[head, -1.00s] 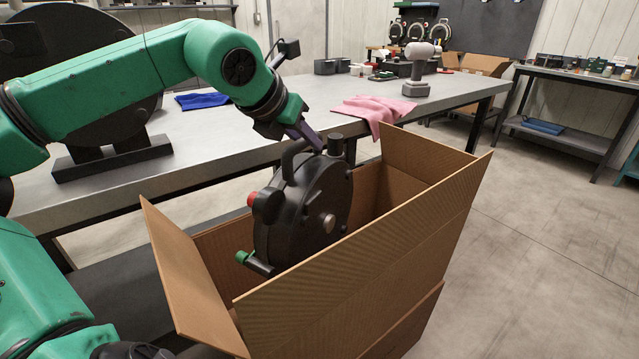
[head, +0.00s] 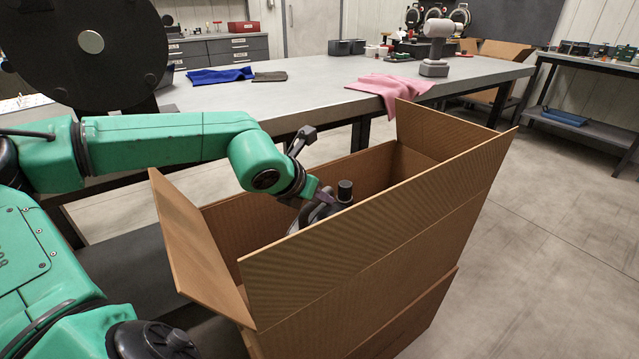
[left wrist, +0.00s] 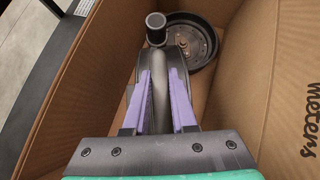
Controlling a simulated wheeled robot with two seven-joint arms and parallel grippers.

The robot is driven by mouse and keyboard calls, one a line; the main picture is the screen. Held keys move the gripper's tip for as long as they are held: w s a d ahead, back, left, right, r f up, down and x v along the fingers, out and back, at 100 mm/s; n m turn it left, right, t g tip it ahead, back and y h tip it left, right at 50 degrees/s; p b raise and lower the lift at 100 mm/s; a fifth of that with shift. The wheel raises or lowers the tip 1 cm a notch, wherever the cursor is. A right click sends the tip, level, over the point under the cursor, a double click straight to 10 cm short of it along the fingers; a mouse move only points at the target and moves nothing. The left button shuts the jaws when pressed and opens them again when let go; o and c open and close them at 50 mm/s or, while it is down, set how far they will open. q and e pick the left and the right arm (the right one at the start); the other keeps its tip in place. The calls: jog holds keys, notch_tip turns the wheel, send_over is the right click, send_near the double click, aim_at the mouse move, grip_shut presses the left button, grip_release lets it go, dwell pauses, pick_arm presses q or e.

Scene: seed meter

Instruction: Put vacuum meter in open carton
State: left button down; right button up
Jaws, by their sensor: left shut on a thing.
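The black vacuum meter (head: 343,200) is mostly down inside the open carton (head: 370,245). In the head view only its top, with a dark cap and part of the handle, shows above the near wall. My left gripper (head: 322,197) reaches over the carton's left side and is shut on the meter's handle. In the left wrist view the purple fingers (left wrist: 165,100) lie on both sides of the grey handle (left wrist: 178,85), and the meter's cap (left wrist: 156,28) shows ahead. Whether the meter touches the carton floor is hidden. My right gripper is not in view.
In the left wrist view a round black part (left wrist: 190,40) lies deeper in the carton; I cannot tell if it belongs to the held meter. The workbench (head: 290,100) behind bears a pink cloth (head: 390,88), a blue cloth (head: 218,76) and a grey tool (head: 436,45).

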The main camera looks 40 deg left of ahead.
pick_arm(q)
jog(key=c, duration=0.7)
grip_release()
jog(key=shift+s, duration=0.1)
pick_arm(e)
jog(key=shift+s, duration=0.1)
pick_arm(q)
jog(key=shift+s+r, duration=0.1)
jog(key=shift+r, duration=0.1)
jog(key=p+v, duration=0.2)
jog(key=v, duration=0.9)
jog(key=shift+s+d+r, duration=0.15)
jog(key=shift+s, duration=0.05)
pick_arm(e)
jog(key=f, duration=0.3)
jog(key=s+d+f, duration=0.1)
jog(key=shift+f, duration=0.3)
